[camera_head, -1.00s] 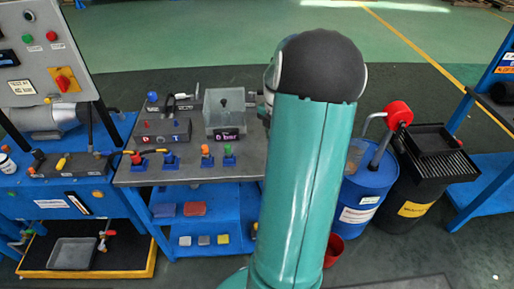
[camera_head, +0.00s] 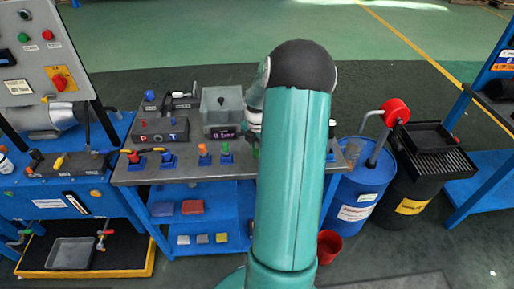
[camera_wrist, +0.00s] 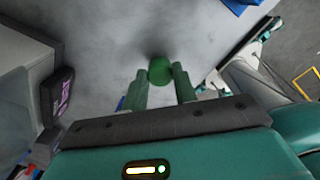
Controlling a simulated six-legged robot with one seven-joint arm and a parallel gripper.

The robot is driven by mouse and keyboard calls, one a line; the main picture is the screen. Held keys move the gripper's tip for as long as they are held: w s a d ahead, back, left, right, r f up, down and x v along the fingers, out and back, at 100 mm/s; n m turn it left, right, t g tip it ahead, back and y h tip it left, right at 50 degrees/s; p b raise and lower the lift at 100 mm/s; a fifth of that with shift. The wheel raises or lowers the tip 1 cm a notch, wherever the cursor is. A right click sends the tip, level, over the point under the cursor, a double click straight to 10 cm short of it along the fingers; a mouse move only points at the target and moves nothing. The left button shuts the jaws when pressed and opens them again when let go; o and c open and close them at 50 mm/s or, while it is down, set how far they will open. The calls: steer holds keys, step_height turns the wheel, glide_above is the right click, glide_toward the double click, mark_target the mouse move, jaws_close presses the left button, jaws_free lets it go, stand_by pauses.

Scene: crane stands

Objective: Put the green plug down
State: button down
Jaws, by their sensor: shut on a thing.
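My gripper (camera_wrist: 160,82) is shut on the green plug (camera_wrist: 160,69), whose round end shows between the two fingertips in the wrist view. The plug is over the grey bench top (camera_wrist: 115,35), with a dark shadow beside it; I cannot tell whether it touches the surface. In the head view a bit of green (camera_head: 255,152) shows at the left edge of my arm, to the right of the small blue stands (camera_head: 226,159). My arm hides most of the gripper there.
A clear-walled tank (camera_head: 221,104) with a dark display stands at the back of the bench. An orange plug (camera_head: 203,149) is in a blue stand. A blue drum (camera_head: 365,190) and a black bin (camera_head: 428,180) stand to the right. A red bucket (camera_head: 329,246) is on the floor.

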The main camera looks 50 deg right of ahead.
mark_target(257, 151)
steer(key=c, duration=1.1)
jaws_free()
step_height(257, 151, up, 12)
steer(key=w+a+r+m+h, duration=0.1)
steer(key=w+a+r+m, duration=0.15)
steer(key=a+r, duration=0.45)
steer(key=a+r+m+t, duration=0.2)
steer(key=a+r+m, duration=0.2)
steer(key=a, duration=1)
steer(key=s+a+r+m+t, duration=0.1)
steer(key=s+a+m, duration=0.2)
steer(key=a, duration=0.4)
steer(key=s+a+m+t, duration=0.1)
steer(key=s+a+m, duration=0.3)
steer(key=a, duration=0.2)
steer(key=s+a+r+m+t+y, duration=0.1)
steer(key=s+a+m, duration=0.2)
steer(key=a, duration=0.4)
steer(key=shift+s+a+r+m+t, duration=0.15)
steer(key=shift+a+r+m+t, duration=0.15)
steer(key=shift+m, duration=0.05)
